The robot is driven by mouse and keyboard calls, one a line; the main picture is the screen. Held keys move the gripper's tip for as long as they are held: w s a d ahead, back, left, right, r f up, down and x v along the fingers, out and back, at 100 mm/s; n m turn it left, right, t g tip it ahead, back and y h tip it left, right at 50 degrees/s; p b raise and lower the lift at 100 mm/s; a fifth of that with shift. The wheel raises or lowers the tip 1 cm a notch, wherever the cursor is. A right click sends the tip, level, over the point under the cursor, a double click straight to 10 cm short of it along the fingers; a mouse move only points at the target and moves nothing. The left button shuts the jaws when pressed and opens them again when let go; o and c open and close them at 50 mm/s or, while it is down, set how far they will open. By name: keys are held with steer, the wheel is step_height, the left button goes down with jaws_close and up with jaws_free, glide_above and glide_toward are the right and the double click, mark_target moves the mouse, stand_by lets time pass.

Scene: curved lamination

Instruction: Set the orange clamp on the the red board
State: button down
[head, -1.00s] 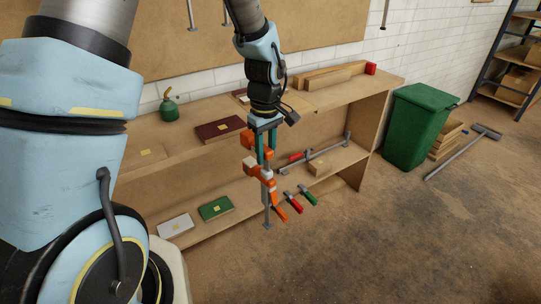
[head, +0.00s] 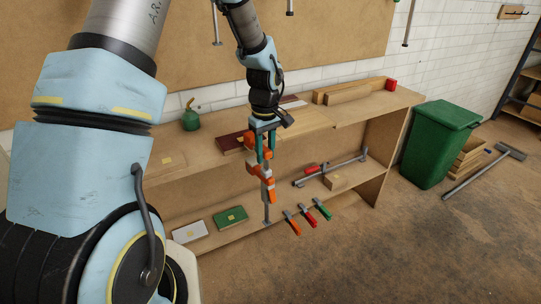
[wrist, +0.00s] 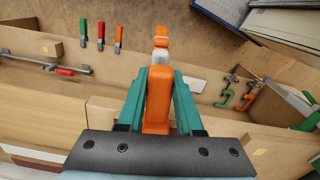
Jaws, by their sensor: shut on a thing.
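My gripper (head: 265,152), with teal fingers, is shut on the orange clamp (head: 267,180). The clamp hangs with its grey bar pointing down, in front of the bench's upper edge. In the wrist view the orange clamp (wrist: 158,100) sits between the teal fingers. The dark red board (head: 231,142) lies on the bench top, just left of and behind my gripper, which hides its right end. It bears a small yellow mark. The clamp appears apart from the board. A dark red strip, probably this board, shows at the wrist view's lower left (wrist: 38,164).
The lower shelf holds a white board (head: 190,232), a green board (head: 230,217), a bar clamp (head: 330,170) and a wood block (head: 335,182). Small clamps (head: 307,216) lie along its edge. A green can (head: 191,119) and wood strips (head: 350,92) stand on top. A green bin (head: 440,145) stands right.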

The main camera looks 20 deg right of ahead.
steer(key=shift+w+a+p, duration=0.15)
steer(key=shift+w+a, duration=0.15)
steer(key=shift+w, duration=0.65)
steer(key=shift+w+a+p, duration=0.15)
steer(key=shift+w+a, duration=0.2)
steer(key=shift+w, duration=0.6)
steer(key=shift+w+a+p, duration=0.15)
steer(key=shift+w+a, duration=0.15)
steer(key=shift+w, duration=0.65)
steer(key=shift+c, duration=2.4)
jaws_free()
steer(key=shift+f, duration=0.1)
step_height(320, 180, up, 10)
steer(key=b, duration=0.2)
steer(key=shift+r+b, duration=0.2)
steer(key=shift+b, duration=0.2)
steer(key=s+a+m, duration=0.2)
steer(key=s+a, duration=0.5)
steer(key=a, duration=0.4)
steer(key=s+a+m+t, duration=0.1)
steer(key=s+a+m, duration=0.2)
steer(key=s+a, duration=0.5)
steer(key=a, duration=0.4)
steer(key=shift+a+f+t, duration=0.15)
steer(key=shift+f+t, duration=0.15)
steer(key=shift+f, duration=0.05)
steer(key=shift+s, duration=0.1)
